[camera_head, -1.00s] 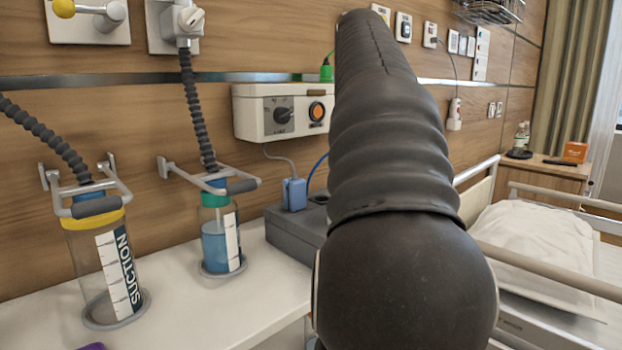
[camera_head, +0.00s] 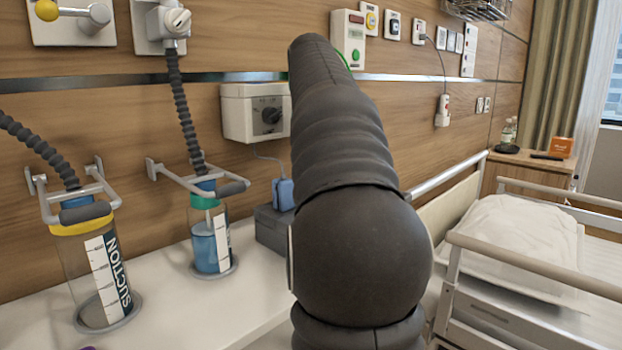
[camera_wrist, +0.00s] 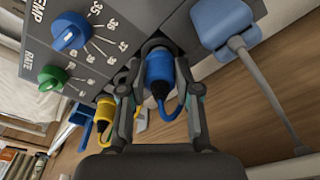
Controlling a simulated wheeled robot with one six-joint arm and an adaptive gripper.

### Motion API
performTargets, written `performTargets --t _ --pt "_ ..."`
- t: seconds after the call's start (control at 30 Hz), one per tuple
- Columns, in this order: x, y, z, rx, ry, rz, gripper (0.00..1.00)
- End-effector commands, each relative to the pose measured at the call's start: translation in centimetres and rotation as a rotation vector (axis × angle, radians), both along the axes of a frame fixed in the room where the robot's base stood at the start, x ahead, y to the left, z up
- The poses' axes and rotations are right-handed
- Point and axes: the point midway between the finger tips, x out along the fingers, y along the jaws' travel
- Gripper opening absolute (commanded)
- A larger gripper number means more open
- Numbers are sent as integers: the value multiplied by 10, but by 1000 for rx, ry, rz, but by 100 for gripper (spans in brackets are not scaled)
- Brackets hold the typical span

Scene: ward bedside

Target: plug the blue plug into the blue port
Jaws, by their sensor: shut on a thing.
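In the wrist view the blue plug (camera_wrist: 158,70) is between the two fingers of my gripper (camera_wrist: 160,78), which is shut on it. A blue cable loops from its near end. Its far end meets a dark round socket (camera_wrist: 156,43) on the grey panel (camera_wrist: 125,25). I cannot tell how deep it sits, and the port's colour is hidden. In the head view my arm hides the gripper, the plug and most of the grey box (camera_head: 270,230).
A yellow plug (camera_wrist: 104,108) with a yellow cable sits left of my gripper. A light blue plug (camera_wrist: 226,28) with a grey cable is at right. Blue (camera_wrist: 70,33) and green (camera_wrist: 51,77) knobs are on the panel. Two suction jars (camera_head: 98,275) (camera_head: 210,240) stand on the counter (camera_head: 180,305).

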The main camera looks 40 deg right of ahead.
Motion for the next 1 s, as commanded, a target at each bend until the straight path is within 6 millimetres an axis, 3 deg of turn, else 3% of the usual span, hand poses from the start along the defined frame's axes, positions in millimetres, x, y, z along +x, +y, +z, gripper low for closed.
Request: performTargets --t 0.3,0.33,0.4,0.83,1.0 --pt "1 -1 -5 -1 -1 0 0" --pt "1 -1 -5 -1 -1 0 40" --pt "1 -1 -5 -1 -1 0 57" --pt "0 0 -10 1 1 0 57" --pt "-1 1 11 -3 -3 0 57"
